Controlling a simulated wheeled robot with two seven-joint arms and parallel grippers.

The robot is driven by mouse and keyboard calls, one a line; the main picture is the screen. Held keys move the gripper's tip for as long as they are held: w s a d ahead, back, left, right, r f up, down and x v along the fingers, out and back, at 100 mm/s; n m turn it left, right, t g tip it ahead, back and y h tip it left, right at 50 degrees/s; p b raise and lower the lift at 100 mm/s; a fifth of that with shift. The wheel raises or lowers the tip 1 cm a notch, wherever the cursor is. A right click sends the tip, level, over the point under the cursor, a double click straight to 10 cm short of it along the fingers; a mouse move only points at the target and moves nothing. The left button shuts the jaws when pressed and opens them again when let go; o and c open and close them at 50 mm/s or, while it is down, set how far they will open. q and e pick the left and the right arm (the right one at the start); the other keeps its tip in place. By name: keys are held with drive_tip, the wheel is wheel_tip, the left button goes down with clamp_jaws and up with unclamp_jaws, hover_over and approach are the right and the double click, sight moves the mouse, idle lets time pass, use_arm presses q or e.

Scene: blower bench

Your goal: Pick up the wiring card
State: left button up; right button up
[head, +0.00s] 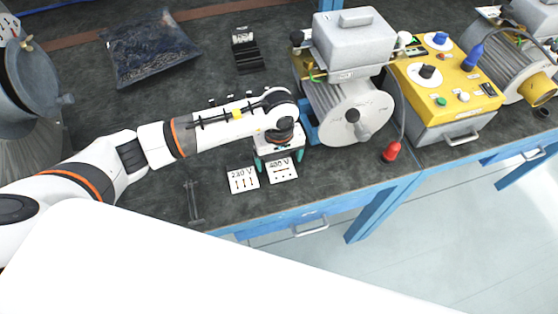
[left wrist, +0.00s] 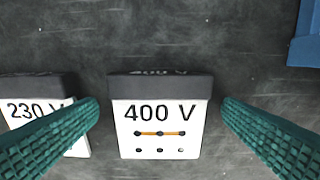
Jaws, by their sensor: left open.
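Two white wiring cards stand side by side near the bench's front edge. The 400 V card (head: 282,171) is on the right, and the 230 V card (head: 243,180) is on the left. In the left wrist view the 400 V card (left wrist: 158,128) sits between my two green fingers, apart from both. The 230 V card (left wrist: 38,118) is partly hidden behind the left finger there. Each card has a dark block along its top edge. My left gripper (head: 279,164) is open and empty above the 400 V card, pointing down. My right gripper is not in view.
A grey motor (head: 345,110) stands just right of my gripper, with a yellow control box (head: 445,80) beyond it. A dark bag (head: 148,50) and a small black stand (head: 247,55) lie at the back. A thin dark bar (head: 193,203) lies left of the cards.

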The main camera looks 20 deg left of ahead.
use_arm(q)
drive_tip(key=shift+c, duration=0.2)
drive_tip(key=c, duration=1)
